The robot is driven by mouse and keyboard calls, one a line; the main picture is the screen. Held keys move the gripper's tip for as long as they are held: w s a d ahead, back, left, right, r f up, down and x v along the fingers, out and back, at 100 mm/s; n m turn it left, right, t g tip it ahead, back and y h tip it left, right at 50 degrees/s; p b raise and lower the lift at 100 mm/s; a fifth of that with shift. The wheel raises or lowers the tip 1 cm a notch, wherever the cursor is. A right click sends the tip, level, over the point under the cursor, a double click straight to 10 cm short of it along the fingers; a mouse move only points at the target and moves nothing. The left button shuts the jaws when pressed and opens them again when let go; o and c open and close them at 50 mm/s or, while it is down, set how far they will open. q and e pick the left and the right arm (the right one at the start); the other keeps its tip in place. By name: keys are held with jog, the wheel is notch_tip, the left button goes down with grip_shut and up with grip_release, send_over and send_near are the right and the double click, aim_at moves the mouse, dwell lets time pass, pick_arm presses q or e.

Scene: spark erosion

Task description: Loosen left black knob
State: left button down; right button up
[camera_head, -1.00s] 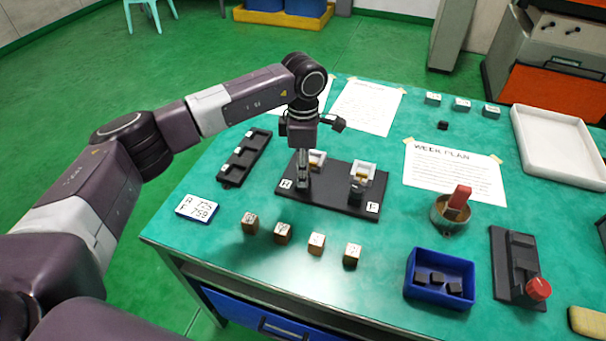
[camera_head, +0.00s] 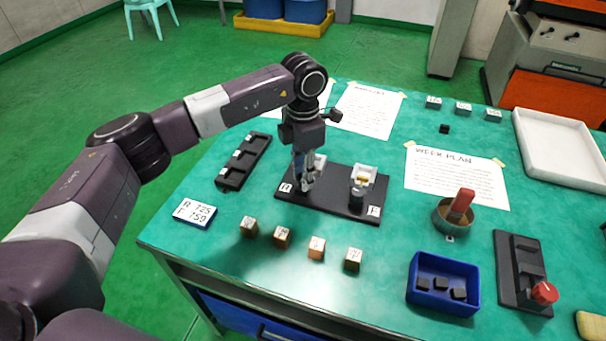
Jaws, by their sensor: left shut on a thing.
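A black base plate (camera_head: 330,209) lies on the green table and carries two white-and-metal holders. The left holder (camera_head: 319,162) is mostly hidden behind my left gripper. The right holder (camera_head: 364,174) has a black knob (camera_head: 357,196) on its front side. My left gripper (camera_head: 306,184) points down at the front of the left holder, above the plate's left part. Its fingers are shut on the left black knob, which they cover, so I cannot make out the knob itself. My right gripper is not in view.
Several small wooden cubes (camera_head: 282,237) stand in a row in front of the plate. A black slotted tray (camera_head: 243,162) lies to the left. A blue bin (camera_head: 412,293), a round pot (camera_head: 439,226) and a red-knobbed black device (camera_head: 508,290) are at the right.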

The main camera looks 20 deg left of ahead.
pick_arm(q)
jog(key=shift+r, duration=0.1)
jog(key=c, duration=1.6)
grip_release()
notch_tip(320, 180, up, 12)
